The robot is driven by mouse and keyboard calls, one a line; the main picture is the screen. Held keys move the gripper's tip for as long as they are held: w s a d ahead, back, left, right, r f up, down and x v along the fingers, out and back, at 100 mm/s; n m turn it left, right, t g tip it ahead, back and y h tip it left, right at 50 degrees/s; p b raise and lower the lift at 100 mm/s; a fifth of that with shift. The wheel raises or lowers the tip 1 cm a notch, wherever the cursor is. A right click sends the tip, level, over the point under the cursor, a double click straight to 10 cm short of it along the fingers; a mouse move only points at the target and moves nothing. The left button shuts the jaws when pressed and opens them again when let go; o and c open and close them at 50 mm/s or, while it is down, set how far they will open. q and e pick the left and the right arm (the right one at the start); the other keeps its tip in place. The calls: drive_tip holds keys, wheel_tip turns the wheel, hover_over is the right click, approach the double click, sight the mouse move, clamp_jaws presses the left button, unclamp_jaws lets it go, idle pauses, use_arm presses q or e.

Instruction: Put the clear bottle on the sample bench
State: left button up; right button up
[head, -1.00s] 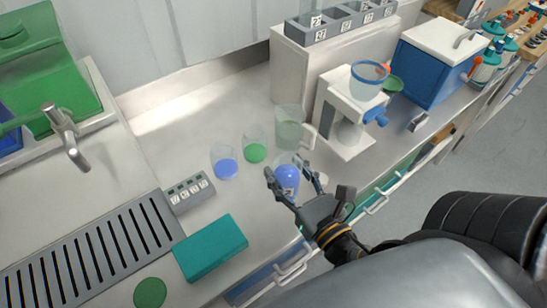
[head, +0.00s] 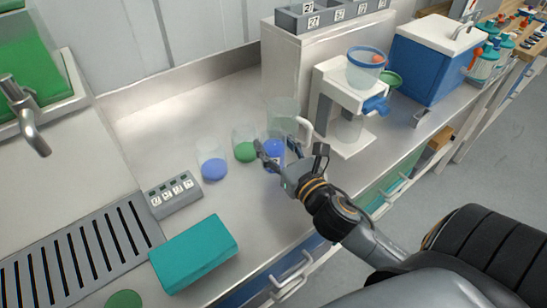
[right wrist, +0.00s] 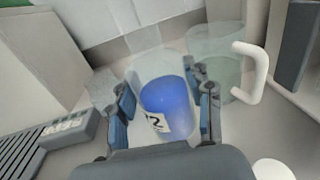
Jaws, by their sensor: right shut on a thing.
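My right gripper (head: 276,150) is shut on a clear vessel with blue contents (head: 273,158). In the right wrist view the same vessel (right wrist: 168,105) stands between the two fingers, a number label on its front. Its base is hidden, so I cannot tell whether it touches the counter. A second clear vessel with blue in its bottom (head: 213,168) and one with green (head: 245,150) stand to its left. A clear jug with a white handle (head: 283,115) is just behind. I cannot tell which surface is the sample bench. My left gripper is not in view.
A teal box (head: 195,253) and a grey numbered block (head: 174,194) lie on the steel counter (head: 135,145). A white dispenser (head: 322,100) and a blue cooler (head: 432,65) stand to the right. The counter's back left is clear.

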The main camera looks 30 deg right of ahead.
sight(281, 163)
drive_tip(key=shift+w+d+f, duration=0.1)
drive_tip(key=shift+w+f, duration=0.15)
drive_tip(key=shift+f, duration=0.05)
wheel_tip(281, 163, down, 3)
drive_tip(key=shift+f+b, duration=0.1)
drive_tip(key=shift+b, duration=0.25)
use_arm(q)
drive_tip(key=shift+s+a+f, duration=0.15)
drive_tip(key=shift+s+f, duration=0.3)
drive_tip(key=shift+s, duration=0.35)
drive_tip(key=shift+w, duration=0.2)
use_arm(e)
drive_tip(key=o, duration=1.3)
drive_tip(key=shift+f, duration=0.15)
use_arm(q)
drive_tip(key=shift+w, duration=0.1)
use_arm(e)
drive_tip(key=shift+s, duration=0.1)
